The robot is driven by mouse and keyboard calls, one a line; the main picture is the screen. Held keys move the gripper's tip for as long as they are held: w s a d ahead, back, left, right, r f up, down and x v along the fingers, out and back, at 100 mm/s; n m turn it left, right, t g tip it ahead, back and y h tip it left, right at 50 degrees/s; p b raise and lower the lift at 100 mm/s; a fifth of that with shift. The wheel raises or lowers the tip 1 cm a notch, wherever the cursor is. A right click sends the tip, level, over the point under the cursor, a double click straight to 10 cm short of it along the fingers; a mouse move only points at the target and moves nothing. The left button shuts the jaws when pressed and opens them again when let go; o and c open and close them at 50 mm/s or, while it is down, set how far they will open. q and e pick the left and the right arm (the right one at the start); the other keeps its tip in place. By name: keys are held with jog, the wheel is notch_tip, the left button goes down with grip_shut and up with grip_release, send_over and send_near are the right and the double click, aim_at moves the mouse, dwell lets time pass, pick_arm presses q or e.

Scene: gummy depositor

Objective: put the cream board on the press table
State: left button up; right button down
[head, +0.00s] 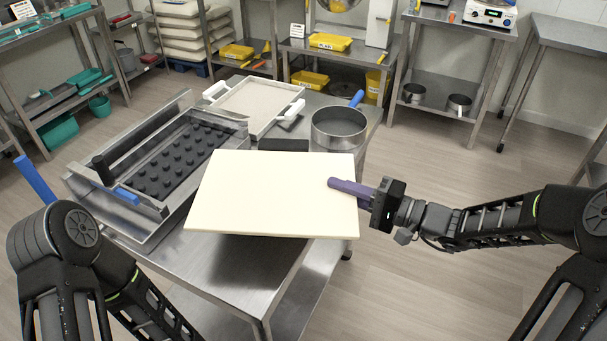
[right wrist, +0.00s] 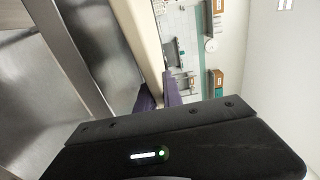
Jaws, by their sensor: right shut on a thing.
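The cream board (head: 270,195) is a flat pale rectangle above the front right part of the steel press table (head: 215,265). A dark shadow lies on the tabletop below its near edge, so it looks raised. My right gripper (head: 340,185) is shut on the board's right edge with its purple fingers. In the right wrist view the board (right wrist: 150,45) shows edge-on between the purple fingers (right wrist: 160,98). The board hides part of the tabletop. My left arm shows at the bottom left, but its gripper is out of view.
The press with its black studded plate (head: 185,158) fills the table's left side. A white-framed tray (head: 255,105), a round steel pan (head: 339,130) with a blue handle and a dark block (head: 283,145) stand behind the board. Open floor (head: 430,290) lies right of the table.

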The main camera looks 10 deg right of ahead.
jog(key=shift+f, duration=2.8)
notch_tip(320, 180, down, 4)
jog(key=shift+f+p, duration=0.1)
jog(key=shift+p, duration=0.35)
jog(key=shift+f, duration=0.2)
jog(key=c, duration=1.5)
grip_release()
jog(key=shift+r, duration=0.15)
